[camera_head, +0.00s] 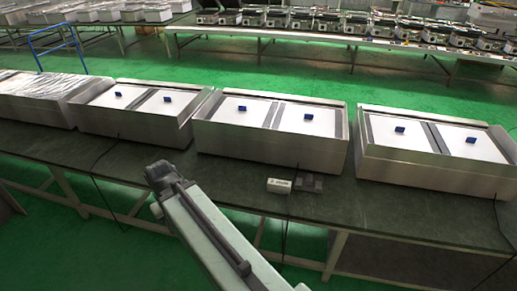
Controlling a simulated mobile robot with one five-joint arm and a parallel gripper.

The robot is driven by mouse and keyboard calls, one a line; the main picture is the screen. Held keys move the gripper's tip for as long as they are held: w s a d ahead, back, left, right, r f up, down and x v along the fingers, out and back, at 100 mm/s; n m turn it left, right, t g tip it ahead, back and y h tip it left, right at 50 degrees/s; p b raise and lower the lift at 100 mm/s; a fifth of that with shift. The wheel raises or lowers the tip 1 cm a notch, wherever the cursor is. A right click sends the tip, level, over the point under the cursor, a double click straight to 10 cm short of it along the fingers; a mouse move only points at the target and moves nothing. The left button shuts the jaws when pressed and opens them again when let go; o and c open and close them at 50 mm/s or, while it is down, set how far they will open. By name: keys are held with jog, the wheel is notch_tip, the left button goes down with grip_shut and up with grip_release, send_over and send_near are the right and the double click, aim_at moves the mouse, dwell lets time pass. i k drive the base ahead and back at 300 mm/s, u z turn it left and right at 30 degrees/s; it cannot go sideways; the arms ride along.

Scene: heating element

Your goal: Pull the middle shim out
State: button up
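Several metal heating units stand in a row on the dark bench. The middle unit (262,145) has two white panels, with a grey strip (273,115) between them. A small blue piece stands on its left panel (242,108) and another on its right panel (309,116). No part can be clearly told as the middle shim at this size. My arm (205,225) reaches from the bottom edge up and left, in front of the bench. Its dark far end (160,175) is apart from the units in the picture. No gripper fingers can be made out.
Similar units stand left (140,115) and right (430,155). A small white box (279,186) and a dark object (307,183) lie on the bench (230,185) before the middle unit. Dark cables hang over the front edge. Green floor (230,70) lies behind.

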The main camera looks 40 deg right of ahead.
aim_at(310, 177)
jog(key=z, duration=1.15)
jog(key=i, duration=0.5)
jog(key=u, duration=1.15)
